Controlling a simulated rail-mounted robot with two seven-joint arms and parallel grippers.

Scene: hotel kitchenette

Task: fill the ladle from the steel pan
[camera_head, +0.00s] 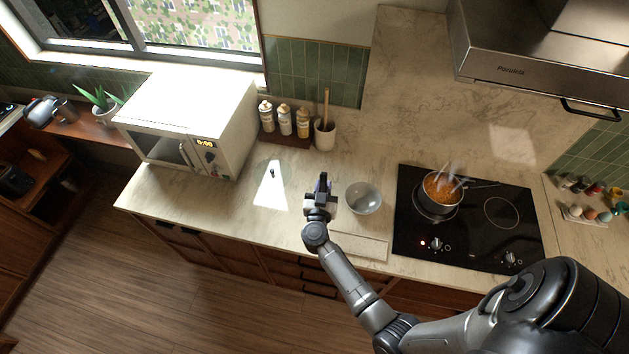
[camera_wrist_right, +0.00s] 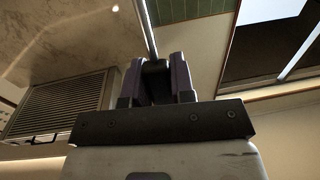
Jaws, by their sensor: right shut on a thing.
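The steel pan (camera_head: 437,208) stands on the black hob, filled with orange, chunky food and giving off steam. My right gripper (camera_head: 322,186) is above the counter, left of the grey bowl and well left of the pan. In the right wrist view its fingers (camera_wrist_right: 156,82) are shut on a thin metal rod (camera_wrist_right: 148,28), which looks like the ladle's handle. The rod runs up out of that frame. The ladle's cup is not clearly visible in either view. My left gripper is not in view.
A grey bowl (camera_head: 363,198) stands between my right gripper and the black hob (camera_head: 471,243). A pale board (camera_head: 359,246) lies by the front edge. A microwave (camera_head: 190,124), several bottles and a utensil crock (camera_head: 325,135) line the back left. The range hood (camera_head: 535,55) overhangs the back right.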

